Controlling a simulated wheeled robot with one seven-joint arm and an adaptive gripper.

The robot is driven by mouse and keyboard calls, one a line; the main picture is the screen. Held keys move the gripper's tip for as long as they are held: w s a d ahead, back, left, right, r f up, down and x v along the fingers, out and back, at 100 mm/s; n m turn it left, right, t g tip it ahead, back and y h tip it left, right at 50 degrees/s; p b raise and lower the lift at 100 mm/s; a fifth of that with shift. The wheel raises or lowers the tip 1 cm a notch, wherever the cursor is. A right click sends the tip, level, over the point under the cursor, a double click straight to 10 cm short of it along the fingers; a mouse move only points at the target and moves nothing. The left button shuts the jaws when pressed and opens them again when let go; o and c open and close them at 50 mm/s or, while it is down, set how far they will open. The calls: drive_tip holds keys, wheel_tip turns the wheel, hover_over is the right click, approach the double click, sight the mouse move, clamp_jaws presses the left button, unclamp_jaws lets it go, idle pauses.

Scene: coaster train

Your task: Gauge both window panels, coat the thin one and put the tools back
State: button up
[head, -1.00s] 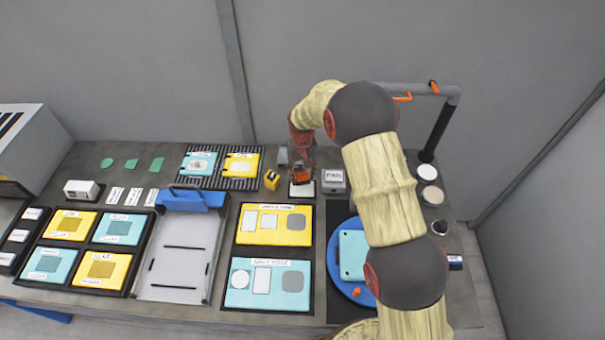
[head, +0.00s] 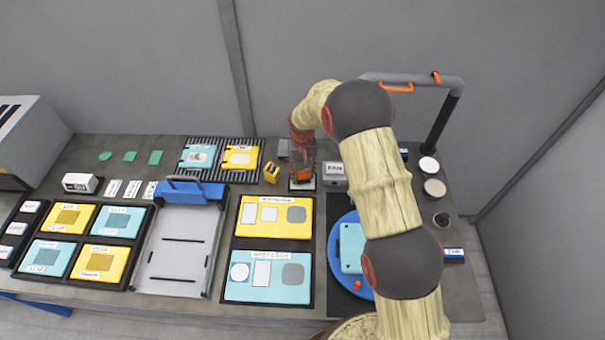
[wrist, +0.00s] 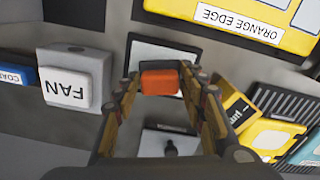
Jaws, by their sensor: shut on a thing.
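My gripper (wrist: 160,88) is shut on a small orange block with a dark top (wrist: 160,80). It holds the block at a white pad with a dark border (wrist: 180,52); I cannot tell whether they touch. In the head view my gripper (head: 302,172) is at the back of the bench, over that pad (head: 302,186). A teal panel (head: 198,156) and a yellow panel (head: 240,158) lie on the black ribbed rack (head: 172,171) to the left. A yellow tool (head: 271,173) stands between rack and gripper. It also shows in the wrist view (wrist: 237,108).
A grey FAN box (wrist: 70,78) stands beside the pad. Yellow (head: 248,228) and teal (head: 240,293) boards lie in front. A grey tray with a blue clamp (head: 193,192) is at left. A blue turntable (head: 333,263) holds a teal piece (head: 351,247). My arm hides part of the right side.

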sight(302, 174)
drive_tip(key=shift+f+b, duration=0.4)
drive_tip(key=shift+f, duration=0.2)
idle(1.7)
drive_tip(key=shift+r, duration=0.15)
drive_tip(key=shift+r+p, duration=1.5)
drive_tip(key=shift+r, duration=1.95)
drive_tip(key=shift+s+f, duration=0.1)
